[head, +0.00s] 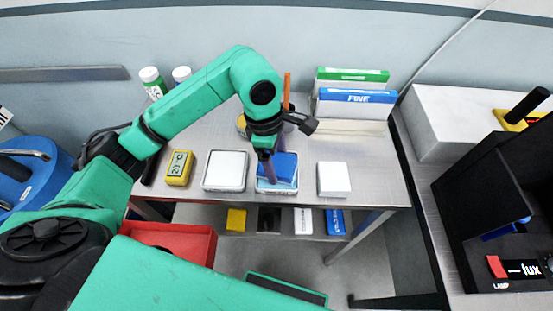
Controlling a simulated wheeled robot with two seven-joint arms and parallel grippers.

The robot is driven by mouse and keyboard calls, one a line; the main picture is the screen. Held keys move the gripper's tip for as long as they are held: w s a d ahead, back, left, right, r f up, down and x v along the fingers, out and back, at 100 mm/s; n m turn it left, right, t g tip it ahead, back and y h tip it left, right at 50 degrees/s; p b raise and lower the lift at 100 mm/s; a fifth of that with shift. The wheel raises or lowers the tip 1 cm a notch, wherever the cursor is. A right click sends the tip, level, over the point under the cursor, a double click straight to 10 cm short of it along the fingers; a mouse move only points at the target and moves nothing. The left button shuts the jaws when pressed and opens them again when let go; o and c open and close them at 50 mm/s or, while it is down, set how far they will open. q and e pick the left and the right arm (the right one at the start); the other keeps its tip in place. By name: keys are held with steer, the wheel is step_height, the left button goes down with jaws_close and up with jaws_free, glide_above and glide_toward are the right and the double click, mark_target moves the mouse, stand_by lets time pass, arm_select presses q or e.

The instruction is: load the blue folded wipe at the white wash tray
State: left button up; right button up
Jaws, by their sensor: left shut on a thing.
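My left gripper (266,160) reaches down from above the table and is shut on the blue folded wipe (284,166). The wipe is at a shallow white tray (277,190) and covers its back part. I cannot tell whether the wipe touches what is in that tray. A second shallow tray (225,188) with a white filling stands just left of it. I cannot tell for certain which of the two is the white wash tray. My right gripper is not in view.
A white block (333,179) lies to the right on the metal table (375,180). A yellow thermometer (179,167) stands left of the trays. Blue and green boxes (356,96) and capped bottles (152,82) stand at the back. A black lamp box (490,220) is at the right.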

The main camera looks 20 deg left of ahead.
mark_target(277, 163)
arm_select(q)
steer(key=shift+s+f, duration=0.1)
steer(key=shift+f, duration=0.05)
stand_by(0.3)
steer(key=shift+r+p, duration=2.05)
steer(key=shift+r, duration=1.6)
steer(key=shift+f, duration=0.1)
